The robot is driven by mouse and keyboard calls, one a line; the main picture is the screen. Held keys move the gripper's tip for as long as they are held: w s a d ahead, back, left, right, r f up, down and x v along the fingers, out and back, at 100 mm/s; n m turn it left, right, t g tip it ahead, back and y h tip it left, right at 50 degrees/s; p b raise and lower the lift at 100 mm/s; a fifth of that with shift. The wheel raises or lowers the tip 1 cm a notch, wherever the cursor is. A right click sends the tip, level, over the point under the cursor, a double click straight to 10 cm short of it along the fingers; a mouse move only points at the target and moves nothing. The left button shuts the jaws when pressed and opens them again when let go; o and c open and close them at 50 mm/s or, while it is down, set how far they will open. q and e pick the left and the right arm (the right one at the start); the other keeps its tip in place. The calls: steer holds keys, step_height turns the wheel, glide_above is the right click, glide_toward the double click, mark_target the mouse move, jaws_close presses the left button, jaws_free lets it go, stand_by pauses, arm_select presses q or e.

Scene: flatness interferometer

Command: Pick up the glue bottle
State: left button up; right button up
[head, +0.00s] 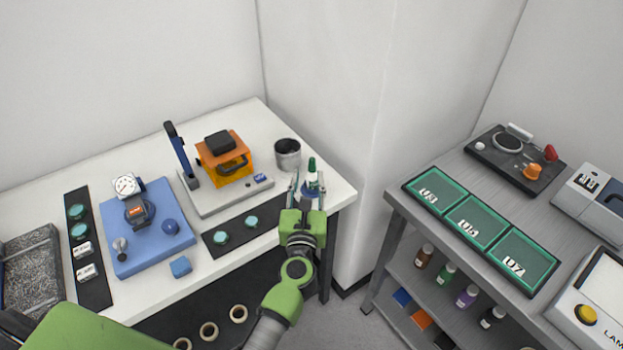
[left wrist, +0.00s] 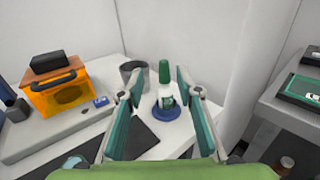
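The glue bottle (left wrist: 165,92) is white with a green cap and a green label. It stands upright on a round blue base near the table's right corner. In the head view the bottle (head: 312,175) shows just beyond my left gripper (head: 307,190). In the left wrist view my left gripper (left wrist: 156,88) is open, with one finger to each side of the bottle in the picture. The bottle appears beyond or between the fingertips; contact is not visible. My right gripper is not in view.
A dark grey cup (head: 287,154) stands close behind the bottle. An orange box device (head: 228,158) on a grey base is to its left. A black mat (head: 240,232) lies in front.

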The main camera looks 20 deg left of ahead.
mark_target(312, 161)
arm_select(q)
steer(key=x, duration=0.3)
steer(key=shift+d+f, duration=0.1)
steer(key=x, duration=0.5)
steer(key=shift+w+d+f+b, duration=0.1)
steer(key=shift+w+d+b, duration=0.1)
steer(key=shift+w+b, duration=0.2)
steer(key=shift+s, duration=0.1)
steer(key=c, duration=0.4)
jaws_close()
